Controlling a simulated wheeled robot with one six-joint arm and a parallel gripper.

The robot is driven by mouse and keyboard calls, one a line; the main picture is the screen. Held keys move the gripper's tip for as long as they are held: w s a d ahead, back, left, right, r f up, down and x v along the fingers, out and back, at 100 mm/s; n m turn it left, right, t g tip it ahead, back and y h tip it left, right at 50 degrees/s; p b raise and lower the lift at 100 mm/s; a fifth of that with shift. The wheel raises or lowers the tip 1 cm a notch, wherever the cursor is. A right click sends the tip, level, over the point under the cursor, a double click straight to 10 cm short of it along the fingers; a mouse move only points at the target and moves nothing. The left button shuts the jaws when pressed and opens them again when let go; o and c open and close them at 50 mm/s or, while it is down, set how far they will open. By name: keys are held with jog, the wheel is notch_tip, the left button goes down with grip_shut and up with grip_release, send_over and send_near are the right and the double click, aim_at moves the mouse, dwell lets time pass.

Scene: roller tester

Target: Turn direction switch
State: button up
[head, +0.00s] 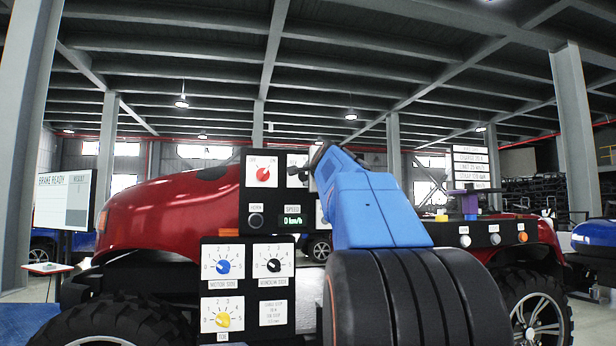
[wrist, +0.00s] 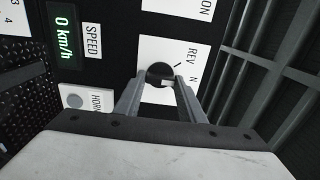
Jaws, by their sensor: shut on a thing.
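The direction switch is a round black knob (wrist: 159,74) on a white plate (wrist: 176,52) in the wrist view. The plate reads REV and N beside the knob; the rest of its lettering is hidden. My gripper (wrist: 158,84) is shut on the knob, one finger on each side. A small pale mark shows on the knob between the fingers, but its exact setting is hard to read.
The black control panel (head: 268,200) carries a red knob (head: 263,174), a horn button (head: 256,221) and a display reading 0 km/h (head: 292,221). Below are blue (head: 223,267), black (head: 274,265) and yellow (head: 223,320) dials. A red vehicle (head: 165,212) stands behind.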

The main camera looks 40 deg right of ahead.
jog(key=o, duration=1)
jog(key=shift+f, duration=0.1)
jog(key=shift+o, duration=0.2)
jog(key=v, duration=1.7)
jog(key=shift+s, duration=0.25)
